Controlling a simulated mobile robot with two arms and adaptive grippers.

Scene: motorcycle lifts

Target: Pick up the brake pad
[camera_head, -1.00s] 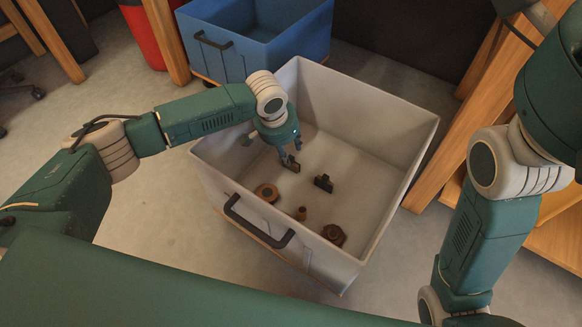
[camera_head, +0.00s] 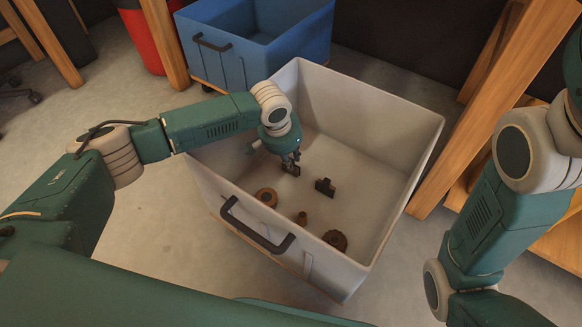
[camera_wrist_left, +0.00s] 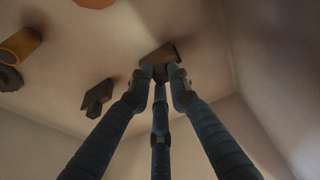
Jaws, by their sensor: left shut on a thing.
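My left gripper (camera_head: 290,160) reaches down into the light grey bin (camera_head: 395,120). Its fingers are shut on a dark brake pad (camera_head: 292,170), low over the bin floor. In the left wrist view the same brake pad (camera_wrist_left: 158,54) lies between the fingertips (camera_wrist_left: 161,72); whether it still touches the floor I cannot tell. A second dark pad-like block (camera_head: 325,187) stands free on the floor, to the right of the gripper. That block also shows in the left wrist view (camera_wrist_left: 97,98). My right gripper is out of view; only part of that arm shows.
A brown disc (camera_head: 266,197), a small brown cylinder (camera_head: 302,218) and a toothed brown part (camera_head: 335,239) lie nearer the bin's front. The bin walls surround my left gripper. A blue bin (camera_head: 215,60) stands behind, with wooden posts (camera_head: 490,100) at right.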

